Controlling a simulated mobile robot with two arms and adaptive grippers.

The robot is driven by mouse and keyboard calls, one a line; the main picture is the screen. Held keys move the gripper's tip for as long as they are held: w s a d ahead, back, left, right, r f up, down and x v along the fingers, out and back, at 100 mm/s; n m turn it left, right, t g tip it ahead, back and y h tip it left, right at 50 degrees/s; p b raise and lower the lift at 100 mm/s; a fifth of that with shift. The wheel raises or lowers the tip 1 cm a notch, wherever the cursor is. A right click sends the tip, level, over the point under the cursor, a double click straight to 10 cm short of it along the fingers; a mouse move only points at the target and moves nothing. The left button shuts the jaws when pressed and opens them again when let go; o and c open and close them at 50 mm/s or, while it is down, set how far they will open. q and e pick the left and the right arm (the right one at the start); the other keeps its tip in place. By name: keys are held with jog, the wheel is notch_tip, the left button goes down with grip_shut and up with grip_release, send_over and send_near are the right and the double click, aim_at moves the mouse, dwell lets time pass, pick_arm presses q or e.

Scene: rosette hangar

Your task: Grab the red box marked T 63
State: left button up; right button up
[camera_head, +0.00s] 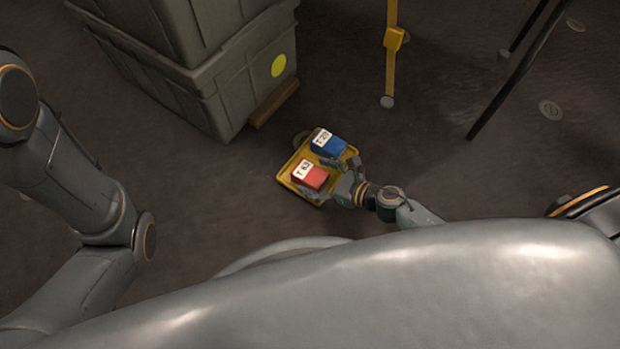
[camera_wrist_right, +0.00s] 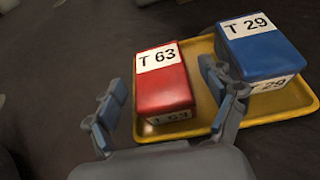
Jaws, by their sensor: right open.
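The red box (camera_head: 314,179) has a white label reading T 63 and sits on a yellow tray (camera_head: 286,178) on the floor. In the right wrist view the red box (camera_wrist_right: 164,91) stands between the fingers of my open right gripper (camera_wrist_right: 165,105). One finger is on its left side and the other on its right, near the blue box; a gap shows at the left finger. In the head view my right gripper (camera_head: 341,178) reaches in from the right over the tray. My left arm shows at the left, but its gripper is out of view.
A blue box (camera_head: 329,143) marked T 29 sits on the same tray, close to the red box. Grey-green crates (camera_head: 205,75) are stacked at the upper left. A yellow post (camera_head: 391,60) and a dark pole (camera_head: 515,75) stand at the upper right.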

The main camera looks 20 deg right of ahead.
jog(key=shift+x, duration=1)
jog(key=shift+c, duration=0.2)
jog(key=c, duration=1.3)
jog(key=shift+d+r, duration=0.1)
jog(key=shift+r, duration=0.05)
